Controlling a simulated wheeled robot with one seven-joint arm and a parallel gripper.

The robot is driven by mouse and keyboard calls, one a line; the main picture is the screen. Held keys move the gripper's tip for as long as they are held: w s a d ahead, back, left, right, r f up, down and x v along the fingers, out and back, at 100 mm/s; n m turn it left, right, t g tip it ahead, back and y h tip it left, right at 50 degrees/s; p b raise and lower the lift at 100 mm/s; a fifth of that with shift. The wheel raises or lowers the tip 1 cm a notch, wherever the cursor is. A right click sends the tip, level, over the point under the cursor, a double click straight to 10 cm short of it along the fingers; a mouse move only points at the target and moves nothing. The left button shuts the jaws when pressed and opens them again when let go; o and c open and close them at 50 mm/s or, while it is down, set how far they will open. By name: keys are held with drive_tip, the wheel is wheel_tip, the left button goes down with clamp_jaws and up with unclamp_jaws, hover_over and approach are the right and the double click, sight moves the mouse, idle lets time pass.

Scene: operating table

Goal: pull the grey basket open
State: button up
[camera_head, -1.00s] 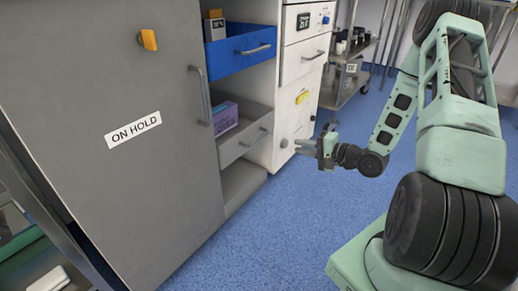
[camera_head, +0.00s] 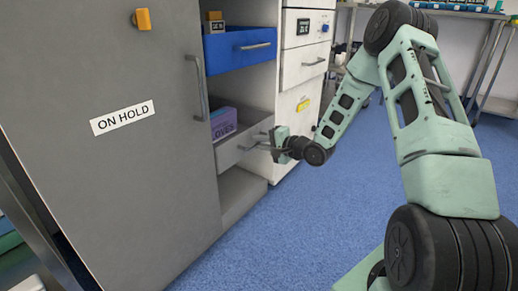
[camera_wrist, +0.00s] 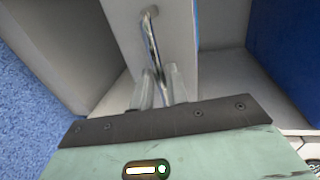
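The grey basket (camera_head: 232,153) sits in the cabinet bay below a blue basket, holding a purple box (camera_head: 223,122). Its front carries a metal bar handle. My gripper (camera_head: 266,142) is at this handle, reaching in from the right. In the wrist view, the basket's grey front (camera_wrist: 178,35) is ahead and the handle (camera_wrist: 152,42) runs down between my two fingers (camera_wrist: 161,88). The fingers stand apart, one on each side of the bar, with a gap visible. Whether either finger touches the bar I cannot tell.
The blue basket (camera_head: 238,50) juts out above. A closed grey door marked ON HOLD (camera_head: 115,190) is at left. White drawers (camera_head: 304,62) stand right of the bay. The blue floor (camera_head: 290,225) in front is clear.

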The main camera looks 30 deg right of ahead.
drive_tip(key=shift+w+a, duration=0.15)
drive_tip(key=shift+w, duration=0.25)
drive_tip(key=shift+c, duration=0.4)
clamp_jaws()
drive_tip(key=f+p+v, duration=0.3)
drive_tip(key=p+v, duration=0.4)
drive_tip(key=v, duration=0.7)
drive_tip(key=s+f+p+v, duration=0.1)
drive_tip(key=f+p+v, duration=0.2)
drive_tip(key=p+v, duration=0.4)
drive_tip(key=shift+p+v, duration=0.35)
drive_tip(key=shift+v, duration=3.35)
drive_tip(key=shift+o, duration=0.4)
unclamp_jaws()
